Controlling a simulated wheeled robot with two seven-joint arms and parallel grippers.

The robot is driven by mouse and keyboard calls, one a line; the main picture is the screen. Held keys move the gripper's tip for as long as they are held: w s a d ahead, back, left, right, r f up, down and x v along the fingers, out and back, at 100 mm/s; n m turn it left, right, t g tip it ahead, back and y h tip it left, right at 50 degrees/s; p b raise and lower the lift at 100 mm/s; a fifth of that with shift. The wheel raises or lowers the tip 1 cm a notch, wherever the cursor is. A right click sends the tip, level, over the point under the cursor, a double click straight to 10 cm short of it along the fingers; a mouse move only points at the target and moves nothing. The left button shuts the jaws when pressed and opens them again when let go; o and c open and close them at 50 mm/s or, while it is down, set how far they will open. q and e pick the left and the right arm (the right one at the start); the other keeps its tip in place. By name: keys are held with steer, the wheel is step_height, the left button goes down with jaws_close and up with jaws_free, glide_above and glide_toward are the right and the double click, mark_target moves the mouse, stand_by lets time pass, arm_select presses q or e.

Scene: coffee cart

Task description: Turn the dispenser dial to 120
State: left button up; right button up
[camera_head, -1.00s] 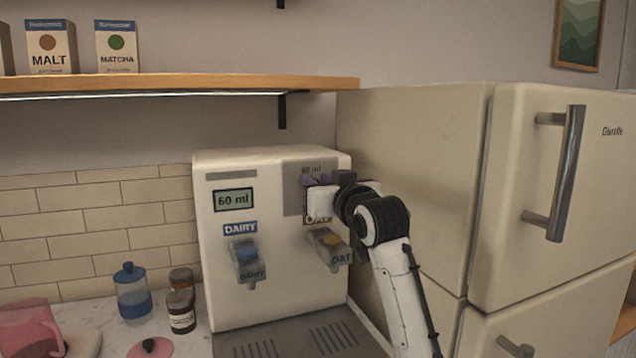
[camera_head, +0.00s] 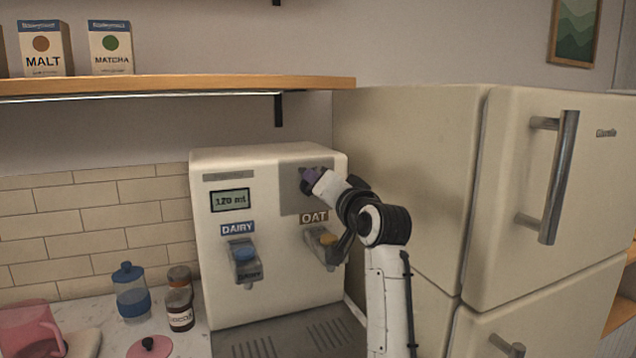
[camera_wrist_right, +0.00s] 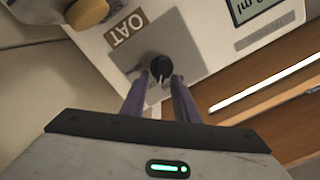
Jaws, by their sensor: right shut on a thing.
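The cream dispenser (camera_head: 265,275) stands on the counter, its display (camera_head: 230,200) reading 120 ml. The black dial (camera_wrist_right: 161,67) sits on a grey panel (camera_head: 292,198) at its upper right. In the right wrist view the dial is between the purple fingertips of my right gripper (camera_wrist_right: 160,85), which is shut on it. In the head view the gripper (camera_head: 308,180) and wrist hide the dial. The DAIRY spout (camera_head: 244,262) and the OAT spout (camera_head: 322,246) are below. My left gripper is not in view.
A cream fridge (camera_head: 405,180) stands close on the right of my right arm. A wooden shelf (camera_head: 180,86) with boxes is above left. A blue-banded jar (camera_head: 131,295), a brown jar (camera_head: 180,308) and a pink pitcher (camera_head: 28,330) stand on the counter at left.

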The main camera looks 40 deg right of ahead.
steer(key=shift+d+f+m, duration=0.1)
steer(key=shift+f+m, duration=0.05)
steer(key=shift+m, duration=0.7)
steer(key=shift+f+m, duration=0.1)
steer(key=shift+m, duration=1.05)
steer(key=o, duration=1)
steer(key=shift+o, duration=0.2)
steer(key=b+v, duration=0.1)
steer(key=v, duration=0.9)
steer(key=shift+s+b, duration=0.15)
steer(key=shift+b, duration=0.15)
